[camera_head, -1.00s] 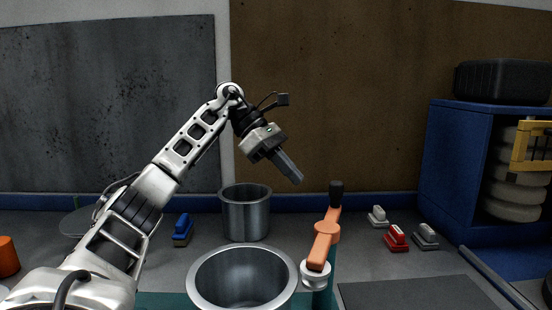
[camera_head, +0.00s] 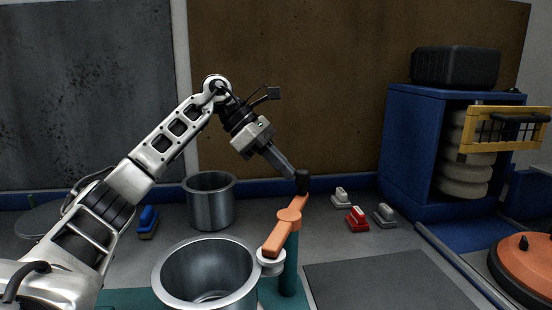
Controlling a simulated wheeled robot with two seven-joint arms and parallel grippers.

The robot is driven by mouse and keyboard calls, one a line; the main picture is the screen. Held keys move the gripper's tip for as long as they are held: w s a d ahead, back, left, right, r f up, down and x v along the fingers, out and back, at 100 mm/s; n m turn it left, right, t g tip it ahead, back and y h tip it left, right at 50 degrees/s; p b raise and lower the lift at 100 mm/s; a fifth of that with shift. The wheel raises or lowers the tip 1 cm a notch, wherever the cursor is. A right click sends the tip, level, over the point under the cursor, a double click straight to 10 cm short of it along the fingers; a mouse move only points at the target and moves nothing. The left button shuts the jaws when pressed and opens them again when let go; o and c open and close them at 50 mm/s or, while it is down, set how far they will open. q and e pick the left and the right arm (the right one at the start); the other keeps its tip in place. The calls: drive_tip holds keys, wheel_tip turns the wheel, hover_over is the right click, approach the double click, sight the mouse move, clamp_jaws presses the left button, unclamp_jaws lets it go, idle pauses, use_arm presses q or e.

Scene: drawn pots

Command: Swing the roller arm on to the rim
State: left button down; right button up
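The orange roller arm (camera_head: 279,234) sits on top of a teal post (camera_head: 288,268). Its black knob (camera_head: 302,181) stands at the far end, and its pale roller (camera_head: 270,262) is at the near end. The roller appears right beside the right rim of the near steel pot (camera_head: 168,262); whether they touch I cannot tell. My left gripper (camera_head: 292,175) reaches down from the left with its fingertips at the knob. The finger gap is hidden, so a grip on the knob is not clear. My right gripper is out of view.
A second steel pot (camera_head: 211,204) stands behind. A blue brush-like block (camera_head: 148,221) is to its left; red (camera_head: 357,219) and grey blocks are to the right. A blue cabinet (camera_head: 402,150) stands right, with an orange disc (camera_head: 524,268) in front. A dark flat panel (camera_head: 385,282) lies clear.

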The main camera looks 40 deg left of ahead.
use_arm(q)
drive_tip(key=shift+w+d, duration=0.2)
drive_tip(key=shift+d, duration=0.15)
drive_tip(key=s+a+r+p, duration=0.2)
drive_tip(key=s+a+r, duration=0.2)
drive_tip(key=a+r, duration=0.3)
drive_tip(key=a, duration=0.4)
drive_tip(key=shift+s, duration=0.2)
